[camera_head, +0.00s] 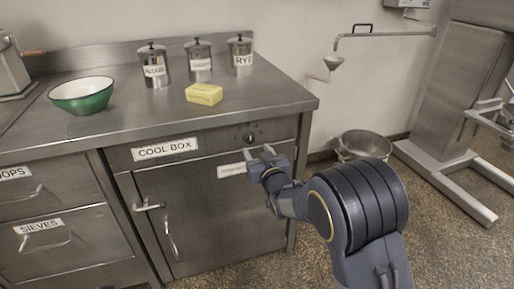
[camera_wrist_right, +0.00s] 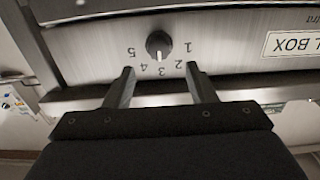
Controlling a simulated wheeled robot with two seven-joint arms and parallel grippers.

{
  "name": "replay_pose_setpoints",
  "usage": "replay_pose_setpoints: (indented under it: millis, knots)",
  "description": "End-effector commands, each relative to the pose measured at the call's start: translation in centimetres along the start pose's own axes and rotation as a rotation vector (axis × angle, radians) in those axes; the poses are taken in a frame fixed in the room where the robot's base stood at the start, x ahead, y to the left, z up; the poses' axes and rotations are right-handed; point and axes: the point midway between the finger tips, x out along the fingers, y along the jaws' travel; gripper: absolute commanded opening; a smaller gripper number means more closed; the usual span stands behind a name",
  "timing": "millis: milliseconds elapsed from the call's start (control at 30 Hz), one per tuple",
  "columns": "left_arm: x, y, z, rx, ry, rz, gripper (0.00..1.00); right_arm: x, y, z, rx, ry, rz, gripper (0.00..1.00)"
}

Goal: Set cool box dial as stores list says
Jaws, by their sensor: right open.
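The cool box (camera_head: 200,215) is a steel cabinet under the counter, labelled COOL BOX (camera_head: 165,149). Its dark round dial (camera_head: 249,138) sits on the panel above the door. In the right wrist view, upside down, the dial (camera_wrist_right: 159,45) has numbers 1 to 5 around it, and its pale mark points at about 3. My right gripper (camera_head: 258,152) is open and empty just in front of and below the dial. In the wrist view, its fingertips (camera_wrist_right: 159,68) stand apart on either side below the dial, not seen gripping it. My left gripper is not in view.
A small white label (camera_head: 231,170) on the door is partly behind my gripper and unreadable. On the counter (camera_head: 140,120) stand a green bowl (camera_head: 82,97), a yellow block (camera_head: 204,94) and several labelled canisters (camera_head: 154,66). A metal pot (camera_head: 365,145) stands on the floor at right.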

Motion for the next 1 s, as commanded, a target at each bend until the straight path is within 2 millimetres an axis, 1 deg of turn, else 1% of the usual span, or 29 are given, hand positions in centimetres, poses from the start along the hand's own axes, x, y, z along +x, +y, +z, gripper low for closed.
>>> replay_pose_setpoints:
  millis: [33, 100, 200, 300, 467, 700, 1000]
  knots:
    - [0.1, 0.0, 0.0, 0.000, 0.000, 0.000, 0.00, 0.9, 0.0, 0.1, -0.003, 0.000, 0.000, 0.51]
    - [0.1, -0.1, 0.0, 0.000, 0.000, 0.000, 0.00, 2.1, 0.0, 0.1, -0.002, -0.001, 0.000, 0.51]
    - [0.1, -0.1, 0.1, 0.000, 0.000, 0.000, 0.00, 3.6, 0.0, 0.1, -0.002, -0.001, 0.000, 0.51]
    - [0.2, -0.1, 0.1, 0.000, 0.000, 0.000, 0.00, 4.8, 0.1, 0.1, -0.001, -0.002, 0.001, 0.51]
    - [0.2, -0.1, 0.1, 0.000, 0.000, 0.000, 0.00, 5.6, 0.1, 0.1, 0.000, -0.003, 0.002, 0.51]
    - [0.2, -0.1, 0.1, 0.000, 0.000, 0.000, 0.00, 5.7, 0.1, 0.1, 0.001, -0.004, 0.002, 0.51]
    - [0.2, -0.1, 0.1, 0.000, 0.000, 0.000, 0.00, 5.6, 0.1, 0.1, 0.001, -0.004, 0.002, 0.12]
